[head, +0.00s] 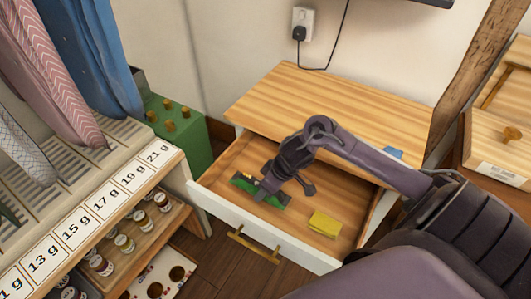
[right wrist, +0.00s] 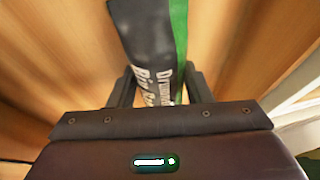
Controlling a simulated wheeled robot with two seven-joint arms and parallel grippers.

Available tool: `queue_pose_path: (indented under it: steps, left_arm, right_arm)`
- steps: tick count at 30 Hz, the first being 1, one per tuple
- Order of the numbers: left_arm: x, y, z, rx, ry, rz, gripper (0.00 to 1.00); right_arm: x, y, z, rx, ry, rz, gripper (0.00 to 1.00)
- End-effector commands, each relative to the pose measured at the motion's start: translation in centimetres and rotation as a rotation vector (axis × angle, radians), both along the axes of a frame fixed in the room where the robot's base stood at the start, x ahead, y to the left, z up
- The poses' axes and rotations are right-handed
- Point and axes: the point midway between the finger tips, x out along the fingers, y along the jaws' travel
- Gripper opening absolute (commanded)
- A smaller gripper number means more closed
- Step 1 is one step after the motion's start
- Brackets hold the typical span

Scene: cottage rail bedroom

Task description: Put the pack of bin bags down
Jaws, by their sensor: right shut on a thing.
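The pack of bin bags (right wrist: 150,50) is a dark grey and green roll with white lettering. In the right wrist view it lies between the two fingers of my right gripper (right wrist: 152,88), which is shut on it. In the head view the pack (head: 273,200) shows green on both sides of my right gripper (head: 262,188), low inside the open drawer (head: 300,208). I cannot tell whether the pack touches the drawer floor. My left gripper is not in view.
A yellow block-like item (head: 324,224) lies in the drawer, right of the pack. The drawer's white front (head: 262,232) has a brass handle (head: 252,246). The wooden top (head: 330,105) overhangs the drawer's back. A jar shelf (head: 130,237) stands left. Bare drawer floor surrounds the pack.

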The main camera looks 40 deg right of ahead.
Motion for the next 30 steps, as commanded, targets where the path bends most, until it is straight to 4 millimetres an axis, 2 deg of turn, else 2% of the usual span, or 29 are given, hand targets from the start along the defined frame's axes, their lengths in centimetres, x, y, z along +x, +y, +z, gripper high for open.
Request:
queue_pose_path:
  steps: [1,6,14,17,20,25,30]
  left_arm:
    - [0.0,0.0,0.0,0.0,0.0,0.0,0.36]
    - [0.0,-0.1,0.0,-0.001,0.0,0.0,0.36]
    - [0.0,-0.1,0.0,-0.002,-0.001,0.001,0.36]
    - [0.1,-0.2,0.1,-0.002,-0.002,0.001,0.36]
    - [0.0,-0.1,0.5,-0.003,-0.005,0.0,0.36]
    - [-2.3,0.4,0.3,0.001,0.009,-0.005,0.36]
    - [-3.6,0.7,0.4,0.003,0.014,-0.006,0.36]
  right_arm:
    - [0.0,0.0,-0.2,0.001,0.001,0.0,0.46]
    - [0.0,0.0,-0.1,0.001,0.001,0.0,0.67]
    - [0.0,0.0,-0.1,0.001,0.001,-0.001,0.67]
    - [-0.1,-0.1,0.5,-0.001,0.0,-0.001,0.67]
    - [-0.5,-0.5,1.9,-0.002,0.0,0.0,0.67]
    - [-1.6,-1.6,5.2,-0.004,0.0,0.002,0.67]
    - [-2.7,-2.5,8.4,-0.004,0.0,0.001,0.67]
